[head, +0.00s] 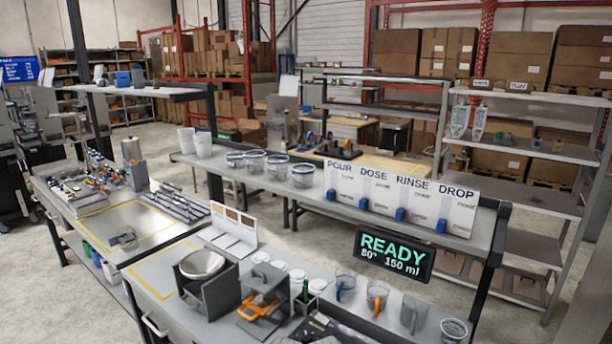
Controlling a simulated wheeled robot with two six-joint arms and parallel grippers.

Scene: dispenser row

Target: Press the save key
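I cannot make out a key marked save. White panels headed POUR (345,181), DOSE (379,191), RINSE (414,201) and DROP (456,210) stand on the shelf, each with a blue part low down. Neither of my grippers is in view.
The near bench holds a dark box with a round bowl (201,264), an orange-and-grey device (264,295), and several jugs and cups, including one with an orange handle (377,297). Several clear tubs (278,166) stand on the shelf. A side bench (95,262) is at left.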

